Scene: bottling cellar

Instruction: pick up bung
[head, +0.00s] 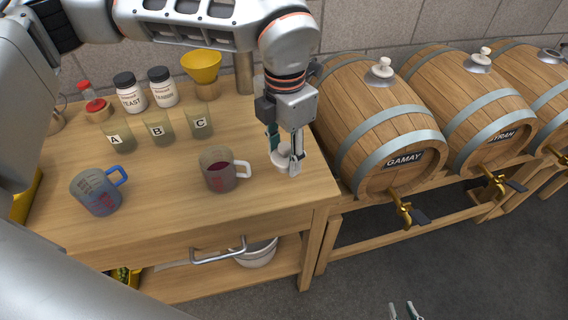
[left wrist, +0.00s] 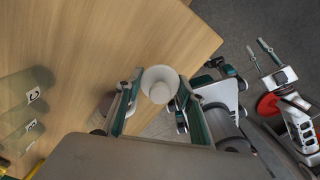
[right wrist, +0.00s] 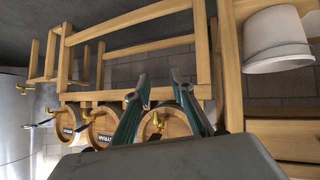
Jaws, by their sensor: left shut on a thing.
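The bung (head: 281,159) is a small white stopper at the right end of the wooden bench. My left gripper (head: 287,152) points down over it and is shut on it. In the left wrist view the bung (left wrist: 160,84) sits between the two fingertips, its round wide end facing the camera. I cannot tell whether it still touches the bench top. My right gripper (right wrist: 160,78) is open and empty, away from the bench; only its fingertips show at the bottom of the head view.
A mug of red liquid (head: 220,178) stands just left of the bung, and a blue-handled mug (head: 96,196) further left. Beakers, jars and a yellow funnel (head: 201,66) stand behind. Barrels stand at right; the Gamay barrel (head: 362,120) carries a white bung (head: 381,68). The third barrel's hole (head: 549,54) looks open.

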